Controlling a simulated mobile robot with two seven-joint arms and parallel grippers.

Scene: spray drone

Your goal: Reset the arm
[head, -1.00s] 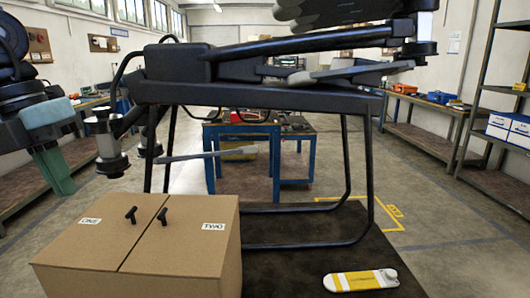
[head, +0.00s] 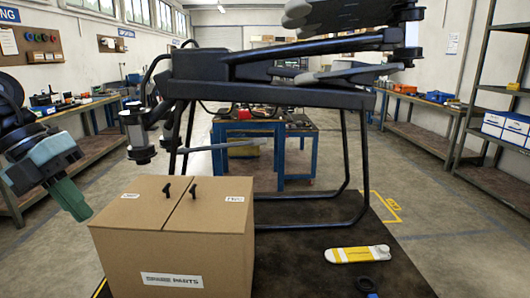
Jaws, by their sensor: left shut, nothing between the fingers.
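My left gripper (head: 69,199) is at the left of the head view, its green fingers shut and empty, pointing down and right. It hangs in the air left of the cardboard box (head: 170,240), apart from it. My right gripper is not in view.
The closed box has two flaps with black knobs and a "SPARE PARTS" label. A blue workbench (head: 222,150) stands behind; shelves (head: 490,110) line the right.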

